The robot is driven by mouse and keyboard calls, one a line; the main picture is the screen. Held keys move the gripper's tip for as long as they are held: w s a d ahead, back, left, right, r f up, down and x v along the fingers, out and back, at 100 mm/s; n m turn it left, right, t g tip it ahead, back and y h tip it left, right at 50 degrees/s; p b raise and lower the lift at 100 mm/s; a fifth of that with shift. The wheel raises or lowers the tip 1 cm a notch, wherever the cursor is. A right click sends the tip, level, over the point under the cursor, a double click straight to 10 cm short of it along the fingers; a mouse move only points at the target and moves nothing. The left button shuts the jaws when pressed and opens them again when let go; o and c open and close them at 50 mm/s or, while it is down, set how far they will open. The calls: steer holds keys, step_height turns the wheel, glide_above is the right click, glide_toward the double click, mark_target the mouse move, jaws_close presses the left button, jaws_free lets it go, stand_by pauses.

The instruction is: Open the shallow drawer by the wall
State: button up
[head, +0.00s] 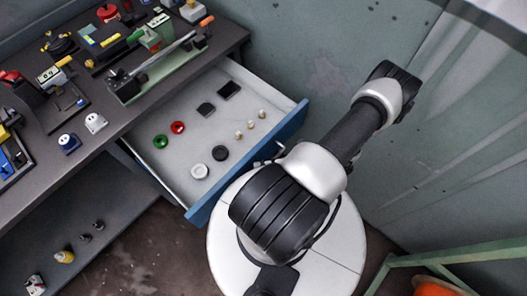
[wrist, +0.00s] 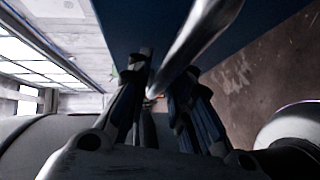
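The shallow drawer (head: 219,131) under the workbench by the wall is pulled well out, its blue front (head: 294,122) facing my arm. Its light tray shows in the head view; in the wrist view the dark blue front (wrist: 140,20) fills the top. The silver drawer handle (wrist: 205,32) runs diagonally in the wrist view. My gripper (wrist: 163,80) has its two fingers on either side of this bar, close in, and appears shut on it. In the head view my arm hides most of the gripper and handle.
The drawer holds a red ring (head: 178,127), a green ring (head: 160,141), a white ring (head: 199,171), a dark ring (head: 220,153), and several small parts. The workbench (head: 105,133) carries fixtures and tools. A wall (head: 310,45) stands behind; a green rail (head: 450,256) is at lower right.

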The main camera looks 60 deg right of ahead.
steer(key=v, duration=1.2)
